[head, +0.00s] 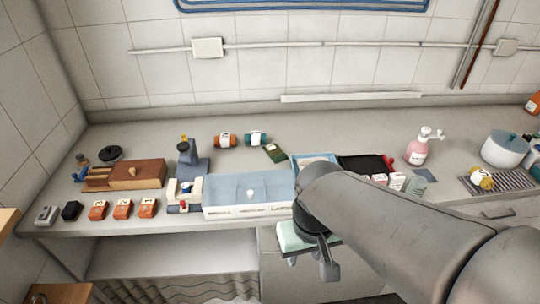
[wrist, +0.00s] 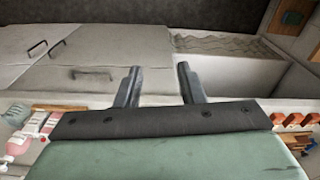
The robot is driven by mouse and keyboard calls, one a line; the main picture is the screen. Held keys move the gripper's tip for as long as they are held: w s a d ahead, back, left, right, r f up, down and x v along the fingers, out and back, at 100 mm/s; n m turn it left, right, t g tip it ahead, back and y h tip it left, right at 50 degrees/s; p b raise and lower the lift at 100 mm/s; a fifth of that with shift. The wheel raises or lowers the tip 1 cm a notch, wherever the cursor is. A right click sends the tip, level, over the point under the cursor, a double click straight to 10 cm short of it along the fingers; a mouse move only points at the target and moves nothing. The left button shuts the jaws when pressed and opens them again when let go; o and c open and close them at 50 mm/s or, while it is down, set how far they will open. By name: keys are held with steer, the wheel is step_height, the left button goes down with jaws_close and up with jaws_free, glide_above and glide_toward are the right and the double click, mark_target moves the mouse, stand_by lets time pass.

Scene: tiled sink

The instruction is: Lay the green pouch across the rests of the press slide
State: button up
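The green pouch (head: 276,152) is a small dark green packet with a pale label. It lies tilted on the back half of the counter. What looks like the press slide (head: 184,192), a white piece with raised ends and a red knob in front, stands before a blue-grey press (head: 191,160). No pouch shows on it. My gripper (head: 312,262) hangs in front of the counter's front edge, to the right of the slide and well short of the pouch. In the wrist view my gripper (wrist: 158,72) has its two fingers apart with nothing between them.
A blue-topped white tray (head: 250,209) sits right of the slide. Two bottles (head: 240,139) lie left of the pouch. A wooden block (head: 137,174) and several orange boxes (head: 123,208) stand at left. My arm covers the front right; the counter behind the pouch is clear.

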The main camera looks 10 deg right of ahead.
steer(key=shift+w, duration=0.1)
steer(key=w+d+r+m, duration=0.2)
steer(key=w+r+m, duration=0.25)
steer(key=w, duration=1.05)
steer(key=w+d+r+m, duration=0.1)
steer(key=w+r+m, duration=0.35)
steer(key=w, duration=1.05)
steer(key=m+g+p, duration=0.1)
steer(key=m, duration=0.5)
glide_above(281, 150)
steer(key=s+a, duration=0.1)
steer(key=s, duration=0.3)
step_height(281, 150, down, 6)
steer(key=f+b, duration=0.1)
steer(key=f, duration=1)
steer(key=shift+s, duration=0.2)
steer(key=shift+s+a+f+p, duration=0.1)
steer(key=shift+f+p, duration=0.3)
steer(key=shift+f, duration=1.05)
steer(key=shift+s+a+f+p, duration=0.1)
steer(key=shift+f+p, duration=0.3)
steer(key=shift+f, duration=1.05)
jaws_close()
